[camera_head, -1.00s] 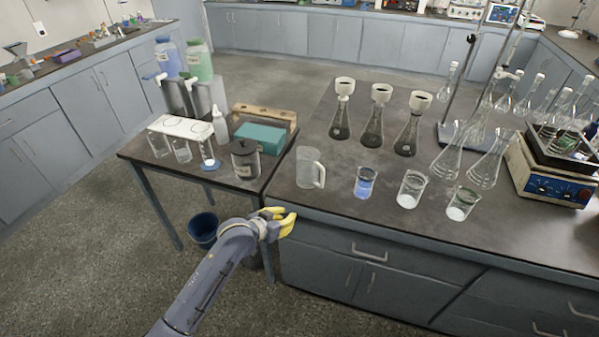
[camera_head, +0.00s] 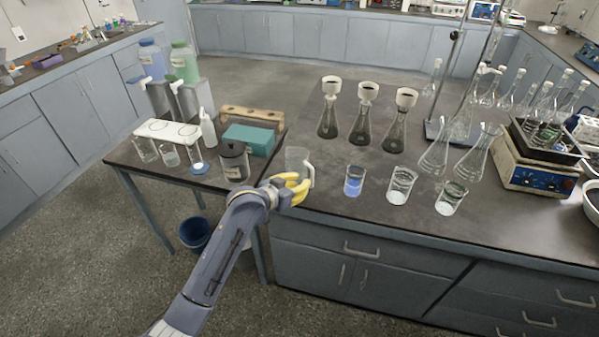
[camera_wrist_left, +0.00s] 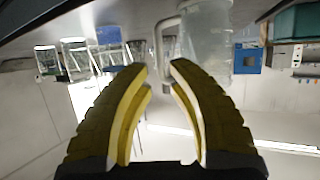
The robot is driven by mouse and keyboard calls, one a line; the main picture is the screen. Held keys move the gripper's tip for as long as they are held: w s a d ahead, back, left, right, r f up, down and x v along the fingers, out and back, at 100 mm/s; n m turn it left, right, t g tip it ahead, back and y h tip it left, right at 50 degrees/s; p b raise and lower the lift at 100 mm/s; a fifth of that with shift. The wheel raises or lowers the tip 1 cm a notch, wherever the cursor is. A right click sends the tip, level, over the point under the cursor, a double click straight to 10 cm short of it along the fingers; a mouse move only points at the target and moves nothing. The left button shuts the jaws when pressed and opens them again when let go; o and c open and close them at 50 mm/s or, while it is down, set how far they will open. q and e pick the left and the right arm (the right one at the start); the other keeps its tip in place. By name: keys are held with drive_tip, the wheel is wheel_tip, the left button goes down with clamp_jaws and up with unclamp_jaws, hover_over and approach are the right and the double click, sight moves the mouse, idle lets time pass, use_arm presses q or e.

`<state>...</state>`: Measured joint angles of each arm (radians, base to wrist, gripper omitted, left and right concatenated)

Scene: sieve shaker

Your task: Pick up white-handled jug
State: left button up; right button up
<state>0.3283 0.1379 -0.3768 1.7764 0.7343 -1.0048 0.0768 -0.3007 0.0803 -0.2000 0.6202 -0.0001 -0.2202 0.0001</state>
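The white-handled jug (camera_head: 296,158) is clear and stands upright at the left end of the dark bench, its white handle (camera_head: 309,176) on its right side. My left gripper (camera_head: 300,186) is in front of the jug at handle height and hides its lower part. In the left wrist view the jug (camera_wrist_left: 206,45) is at the top, and its white handle (camera_wrist_left: 159,45) hangs just beyond the yellow fingertips (camera_wrist_left: 160,70). The fingers are apart with a gap between them, and I see nothing held. Whether a finger touches the handle cannot be told. My right gripper is not in view.
A beaker of blue liquid (camera_head: 354,181) and two beakers with white contents (camera_head: 401,186) stand to the right of the jug. Flasks with funnels (camera_head: 361,125) are behind. A dark lidded jar (camera_head: 234,161) and a teal box (camera_head: 248,139) are on the side table at left.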

sight(312, 186)
use_arm(q)
drive_tip(key=shift+f+x, duration=0.1)
drive_tip(key=shift+x, duration=1.85)
drive_tip(key=shift+f+x, duration=0.15)
drive_tip(key=shift+x, duration=1.85)
drive_tip(key=shift+s, duration=0.1)
drive_tip(key=shift+c, duration=0.6)
clamp_jaws()
drive_tip(key=shift+r, duration=0.1)
